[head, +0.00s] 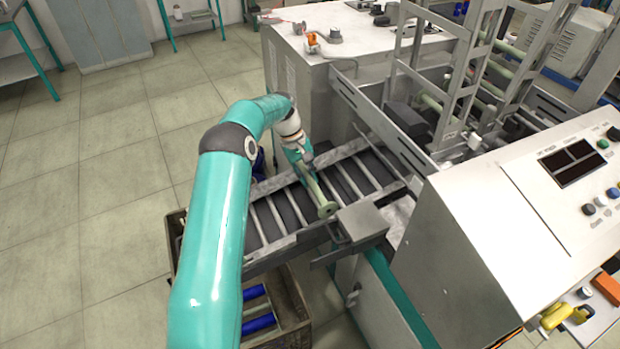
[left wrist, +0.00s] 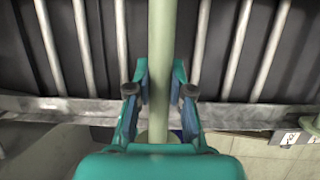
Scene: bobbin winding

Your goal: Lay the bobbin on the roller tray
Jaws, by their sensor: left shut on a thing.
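The bobbin, a pale green rod with a round end flange (head: 326,210), is in my left gripper (head: 306,174). It lies over the roller tray (head: 287,241), a dark sloping bed with light cross bars. In the left wrist view the bobbin (left wrist: 162,45) runs upright through the picture between my two teal fingers (left wrist: 160,92), roughly in line with the tray's bars. The fingers are shut on it. Whether the bobbin touches the bars I cannot tell. The far end of the bobbin is hidden by my gripper in the head view. My right gripper is not in view.
A brown crate (head: 296,292) with blue bobbins stands on the floor below the tray. A grey metal block (head: 362,219) sits at the tray's right end. The winding machine's frame and control panel (head: 575,165) stand to the right. Open floor lies left.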

